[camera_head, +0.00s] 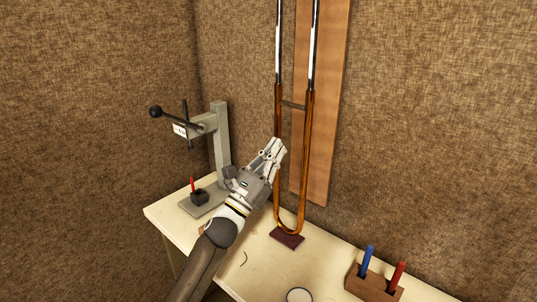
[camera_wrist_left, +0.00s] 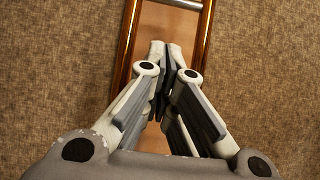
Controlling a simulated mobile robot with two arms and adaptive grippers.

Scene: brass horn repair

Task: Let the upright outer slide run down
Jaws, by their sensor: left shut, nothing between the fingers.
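The brass outer slide (camera_head: 308,140) stands upright, a long U shape with its bow at the bottom, just above or on a dark red pad (camera_head: 287,238); I cannot tell if they touch. Two silvery inner tubes (camera_head: 313,45) run up out of its top ends. A cross brace (camera_head: 293,105) joins its two legs. My left gripper (camera_head: 276,148) is shut and empty, in front of the left leg below the brace. In the left wrist view its fingertips (camera_wrist_left: 167,50) point between the two brass legs (camera_wrist_left: 126,50), below the brace (camera_wrist_left: 182,4). My right gripper is not in view.
A wooden board (camera_head: 318,150) stands behind the slide. A grey press (camera_head: 220,145) with a black-knobbed lever is at the bench's left. A wooden block (camera_head: 371,286) with blue and red handles stands at the front right. A small round dish (camera_head: 299,295) lies near the front edge.

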